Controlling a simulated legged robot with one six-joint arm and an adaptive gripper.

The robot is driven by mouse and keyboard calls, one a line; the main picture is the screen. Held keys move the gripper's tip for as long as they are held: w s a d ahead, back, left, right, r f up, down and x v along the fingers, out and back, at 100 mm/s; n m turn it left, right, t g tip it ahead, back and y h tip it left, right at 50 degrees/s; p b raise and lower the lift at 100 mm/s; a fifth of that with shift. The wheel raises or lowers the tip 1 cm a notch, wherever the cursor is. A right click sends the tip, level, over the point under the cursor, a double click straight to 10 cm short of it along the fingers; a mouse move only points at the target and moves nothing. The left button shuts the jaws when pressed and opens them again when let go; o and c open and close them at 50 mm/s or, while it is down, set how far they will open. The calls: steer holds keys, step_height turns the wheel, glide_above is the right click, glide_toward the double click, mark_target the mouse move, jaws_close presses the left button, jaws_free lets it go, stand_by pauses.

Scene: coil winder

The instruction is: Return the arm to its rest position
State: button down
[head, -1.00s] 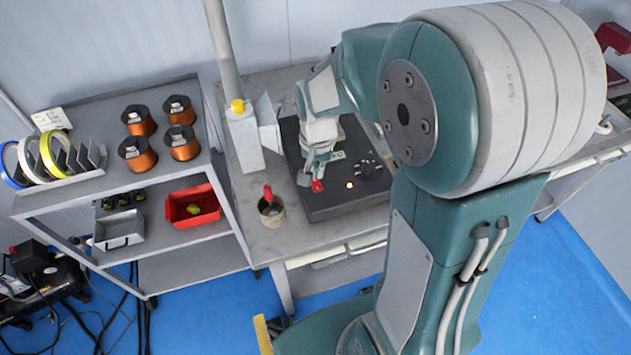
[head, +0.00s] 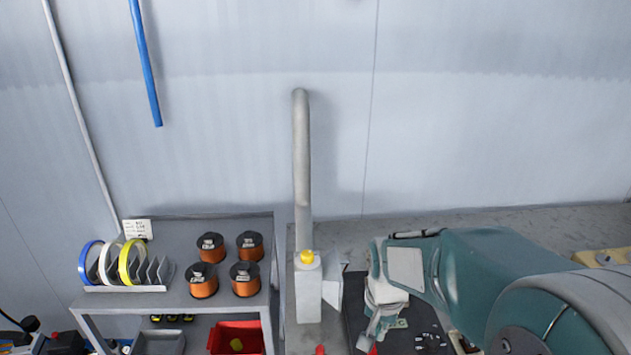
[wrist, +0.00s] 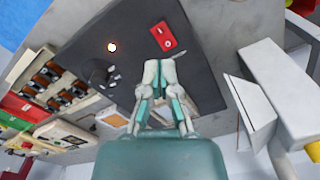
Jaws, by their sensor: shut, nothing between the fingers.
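My gripper (wrist: 160,75) is shut and empty in the wrist view, its fingertips together over a dark panel (wrist: 125,35) on the grey bench. In the head view my arm reaches in from the lower right. My gripper (head: 370,335) hangs over the panel (head: 425,325) there, near the lower edge, its fingertips partly cut off or small. I cannot tell if it touches the panel.
A white box with a yellow cap (head: 308,290) stands left of my gripper. A grey shelf (head: 180,225) holds copper wire spools (head: 210,245), coloured tape rolls (head: 130,262) and a red bin (head: 237,338). A grey pipe (head: 301,160) rises behind.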

steer(key=s+r+n+t, duration=0.5)
steer(key=s+r, duration=0.8)
steer(key=s, duration=0.1)
steer(key=shift+n, duration=0.4)
